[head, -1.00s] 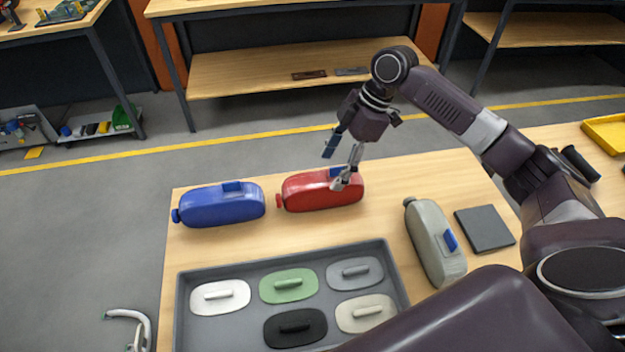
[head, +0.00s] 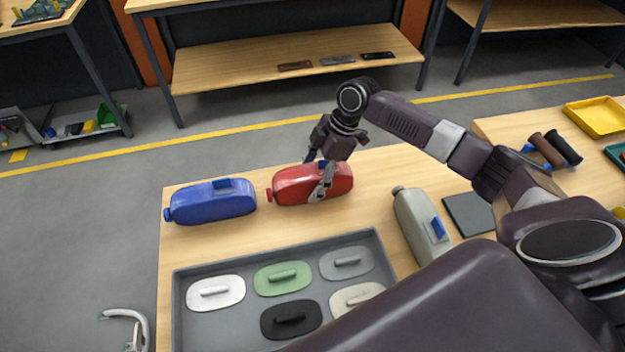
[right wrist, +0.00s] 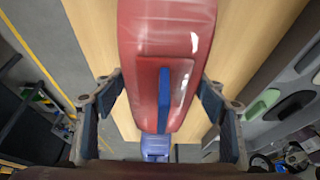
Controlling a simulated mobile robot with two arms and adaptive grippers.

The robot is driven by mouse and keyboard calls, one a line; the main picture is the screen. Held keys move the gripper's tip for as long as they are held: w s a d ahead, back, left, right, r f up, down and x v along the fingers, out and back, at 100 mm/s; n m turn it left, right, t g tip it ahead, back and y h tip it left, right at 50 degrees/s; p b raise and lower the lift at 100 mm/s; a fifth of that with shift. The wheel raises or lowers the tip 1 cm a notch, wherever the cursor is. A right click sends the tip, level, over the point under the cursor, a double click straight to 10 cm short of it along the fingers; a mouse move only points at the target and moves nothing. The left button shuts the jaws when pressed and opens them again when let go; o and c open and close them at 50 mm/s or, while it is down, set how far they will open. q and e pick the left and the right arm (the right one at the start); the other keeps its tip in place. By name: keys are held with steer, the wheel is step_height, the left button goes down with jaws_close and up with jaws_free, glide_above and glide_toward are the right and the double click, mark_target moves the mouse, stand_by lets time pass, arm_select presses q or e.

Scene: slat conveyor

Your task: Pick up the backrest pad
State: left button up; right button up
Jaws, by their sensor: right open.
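A red rounded body (head: 290,186) with a cap at its left end and a blue grip on it lies on the wooden table. It looks most like the pad that my right gripper (head: 317,177) is at. My right gripper is open, with one finger on its far side and one on its near side. In the right wrist view the red body (right wrist: 165,40) runs between the two spread fingers, its blue grip (right wrist: 164,98) in the middle. I cannot tell whether the fingers touch it. My left gripper is not in view.
A similar blue body (head: 212,203) lies to the left and a grey one (head: 419,222) to the right. A grey tray (head: 222,262) with several handled oval pads is in front. A dark square plate (head: 470,214) and a yellow tray (head: 597,116) are further right.

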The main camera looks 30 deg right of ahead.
steer(key=shift+c, duration=0.6)
steer(key=c, duration=1.3)
steer(key=shift+c, duration=0.4)
steer(key=shift+w+r, duration=0.1)
steer(key=shift+r, duration=0.05)
